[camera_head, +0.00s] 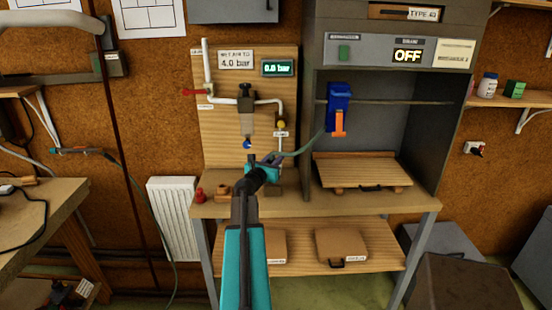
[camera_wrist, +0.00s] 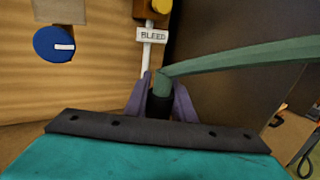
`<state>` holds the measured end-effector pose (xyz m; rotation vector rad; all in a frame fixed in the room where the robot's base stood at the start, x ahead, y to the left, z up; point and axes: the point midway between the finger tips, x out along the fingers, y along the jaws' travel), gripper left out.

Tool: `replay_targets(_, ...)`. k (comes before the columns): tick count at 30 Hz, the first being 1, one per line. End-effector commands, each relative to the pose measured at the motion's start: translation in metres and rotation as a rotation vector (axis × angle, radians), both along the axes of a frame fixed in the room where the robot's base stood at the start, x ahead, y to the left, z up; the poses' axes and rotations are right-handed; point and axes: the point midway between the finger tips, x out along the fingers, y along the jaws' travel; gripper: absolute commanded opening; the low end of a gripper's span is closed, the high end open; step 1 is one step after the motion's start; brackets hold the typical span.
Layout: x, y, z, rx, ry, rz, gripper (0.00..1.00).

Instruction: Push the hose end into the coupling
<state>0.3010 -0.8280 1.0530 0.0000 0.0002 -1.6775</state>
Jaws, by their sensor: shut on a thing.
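My gripper (camera_head: 270,162) is in front of the lower part of the wooden board. In the wrist view, its two purple fingers (camera_wrist: 160,95) are shut around the black hose end (camera_wrist: 160,104). The green hose (camera_wrist: 240,60) bends from the top of that end to the right. In the head view the hose (camera_head: 310,143) runs up toward the blue and orange tool (camera_head: 338,108). A white pipe (camera_wrist: 147,55) comes down behind the hose end, below the BLEED label (camera_wrist: 151,35). I cannot make out the coupling; my gripper may hide it. Contact cannot be told.
The board (camera_head: 223,145) carries pipes, a red-handled valve (camera_head: 195,92), a yellow knob (camera_head: 281,125), a blue knob (camera_head: 247,144) and a display (camera_head: 277,68) reading 0.0 bar. The grey cabinet's wall (camera_head: 309,120) stands close on the right.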

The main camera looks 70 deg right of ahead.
Motion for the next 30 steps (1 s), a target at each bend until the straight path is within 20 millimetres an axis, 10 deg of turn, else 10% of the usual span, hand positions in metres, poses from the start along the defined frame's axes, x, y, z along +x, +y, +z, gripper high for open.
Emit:
replay_targets(5,0.000,0.000,-0.003,0.000,0.000,0.000,0.00)
replay_targets(6,0.000,0.000,-0.003,-0.001,0.000,0.000,0.26)
replay_targets(10,0.000,0.000,-0.003,0.000,0.000,0.000,0.45)
replay_targets(30,0.001,0.019,-0.004,0.000,-0.001,0.000,0.45)
